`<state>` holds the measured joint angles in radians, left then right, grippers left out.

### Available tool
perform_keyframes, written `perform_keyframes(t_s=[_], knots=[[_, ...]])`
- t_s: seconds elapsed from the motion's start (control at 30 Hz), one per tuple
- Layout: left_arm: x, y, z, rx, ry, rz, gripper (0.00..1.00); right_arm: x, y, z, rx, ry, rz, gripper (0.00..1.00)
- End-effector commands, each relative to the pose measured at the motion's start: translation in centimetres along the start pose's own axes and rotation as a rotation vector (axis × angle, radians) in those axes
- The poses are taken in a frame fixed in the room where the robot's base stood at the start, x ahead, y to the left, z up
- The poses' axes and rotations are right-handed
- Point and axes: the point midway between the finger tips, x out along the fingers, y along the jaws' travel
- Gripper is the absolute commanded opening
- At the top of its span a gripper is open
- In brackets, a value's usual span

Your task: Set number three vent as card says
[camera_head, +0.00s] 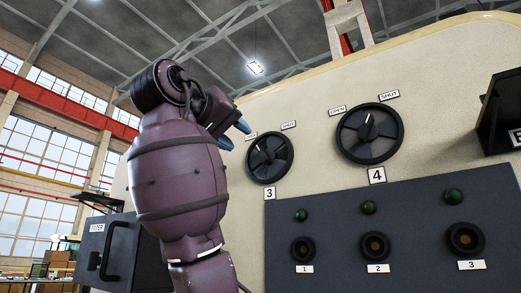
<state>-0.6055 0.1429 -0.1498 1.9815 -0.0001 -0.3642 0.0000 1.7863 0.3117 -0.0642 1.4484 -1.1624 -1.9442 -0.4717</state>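The number three vent is a black round handwheel (269,158) on the cream wall, with a "3" plate (269,194) below it. An OPEN label (251,135), partly hidden by my gripper, is at its upper left and a SHUT label (288,125) at its upper right. Its small pale pointer mark appears to lean up and left, towards OPEN. My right gripper (235,134) has blue fingertips that stand apart with nothing between them. It is just left of the wheel in the picture; contact cannot be told. No readable card shows. My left gripper is not in view.
A larger number four handwheel (369,133) is to the right, above a "4" plate (377,175). A dark panel (335,225) below carries green lamps and numbered round sockets. A black box (503,112) juts out at the right edge. A dark FILTER box (118,250) with a handle is lower left.

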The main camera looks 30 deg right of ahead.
Motion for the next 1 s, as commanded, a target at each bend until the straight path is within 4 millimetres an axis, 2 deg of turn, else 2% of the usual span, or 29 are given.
perform_keyframes(t_s=[0.3,0.5,0.7,1.0], knots=[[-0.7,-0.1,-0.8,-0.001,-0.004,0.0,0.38,5.3,0.0,-0.1,-0.002,-0.001,0.001,0.38],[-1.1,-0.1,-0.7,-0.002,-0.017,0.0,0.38,8.2,-0.1,-0.1,-0.002,0.001,0.0,0.38],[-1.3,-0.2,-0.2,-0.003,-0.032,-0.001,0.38,9.6,-0.1,-0.1,-0.001,0.003,0.0,0.38],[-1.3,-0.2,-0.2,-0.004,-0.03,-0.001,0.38,9.8,-0.1,0.0,-0.001,0.004,-0.001,0.38]])
